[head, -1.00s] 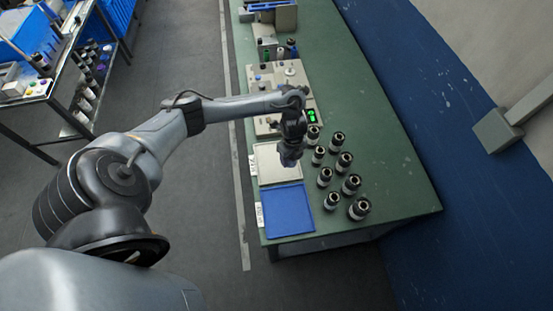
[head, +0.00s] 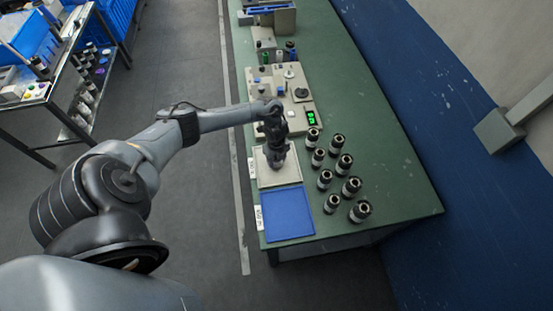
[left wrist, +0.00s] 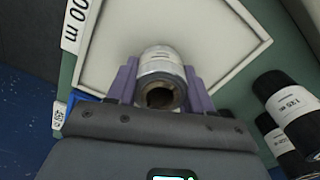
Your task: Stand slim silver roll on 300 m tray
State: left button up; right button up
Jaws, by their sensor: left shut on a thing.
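My left gripper (head: 277,164) is over the cream tray (head: 291,179) in the head view. In the left wrist view its two purple fingers are shut on a slim silver roll (left wrist: 161,66) with a pale label band and a dark hollow core. The roll's open end faces the camera, and it looks roughly upright. The cream tray (left wrist: 232,38) spreads behind it, with a label (left wrist: 76,28) partly cut off and reading "00 m". I cannot tell whether the roll's lower end touches the tray. My right gripper is not in view.
A blue tray (head: 288,213) lies beside the cream tray, nearer the bench's front edge. Several black-topped rolls (head: 338,142) stand to the right on the green bench (head: 385,155). A machine panel with a green display (head: 311,117) is beyond the cream tray.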

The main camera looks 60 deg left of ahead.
pick_arm(q)
jog(key=shift+f, duration=0.1)
jog(key=o, duration=1.1)
jog(key=shift+r, duration=0.35)
notch_tip(320, 180, up, 12)
jog(key=shift+a+f+p, duration=0.1)
jog(key=shift+f+p, duration=0.1)
jog(key=shift+p, duration=0.4)
